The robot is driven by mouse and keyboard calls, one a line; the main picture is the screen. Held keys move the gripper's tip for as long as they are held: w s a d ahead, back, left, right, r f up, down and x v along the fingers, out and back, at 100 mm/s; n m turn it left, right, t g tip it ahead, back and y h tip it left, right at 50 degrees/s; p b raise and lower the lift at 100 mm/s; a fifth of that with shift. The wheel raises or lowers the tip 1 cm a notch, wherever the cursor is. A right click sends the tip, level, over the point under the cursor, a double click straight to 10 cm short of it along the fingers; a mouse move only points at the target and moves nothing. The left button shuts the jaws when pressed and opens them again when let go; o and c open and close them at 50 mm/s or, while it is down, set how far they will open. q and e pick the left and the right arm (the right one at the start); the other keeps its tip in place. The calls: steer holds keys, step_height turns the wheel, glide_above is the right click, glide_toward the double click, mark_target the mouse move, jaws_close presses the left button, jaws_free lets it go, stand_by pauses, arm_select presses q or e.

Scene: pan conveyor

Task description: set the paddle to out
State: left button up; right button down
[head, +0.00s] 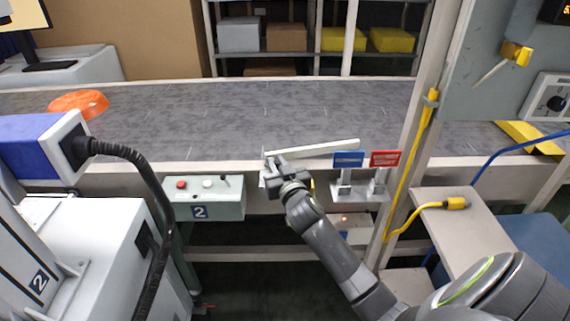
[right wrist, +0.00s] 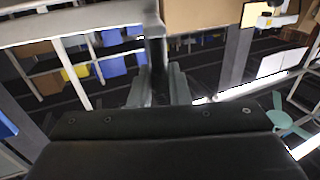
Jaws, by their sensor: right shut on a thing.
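The paddle (head: 325,148) is a long pale bar at the near edge of the grey conveyor (head: 230,115). It runs from my right gripper to the right, angled slightly up in the head view, behind a blue sign (head: 348,159) and a red sign (head: 384,158). My right gripper (head: 272,166) is at the paddle's left end, shut on what seems to be its handle. In the right wrist view a dark upright post (right wrist: 155,55) stands between the fingers (right wrist: 158,85). The sign lettering is too small to read. My left gripper is out of view.
An orange pan (head: 80,103) lies on the conveyor at the left. A control box (head: 230,208) marked 2 with buttons is left of my right gripper. A post with a yellow cable (head: 410,170) stands right of the signs. A machine with a black hose (head: 150,180) fills the left.

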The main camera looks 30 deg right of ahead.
steer(key=shift+w+a+r, duration=0.1)
steer(key=shift+w+a, duration=0.2)
steer(key=shift+a, duration=0.25)
steer(key=shift+w+a, duration=0.25)
steer(key=shift+a, duration=0.25)
steer(key=shift+r, duration=0.1)
steer(key=c, duration=1.8)
jaws_free()
steer(key=o, duration=0.4)
steer(key=shift+w+a, duration=0.25)
steer(key=shift+a, duration=0.05)
steer(key=shift+c, duration=0.2)
steer(key=v, duration=1.7)
steer(key=shift+s+b, duration=0.3)
steer(key=shift+d, duration=0.1)
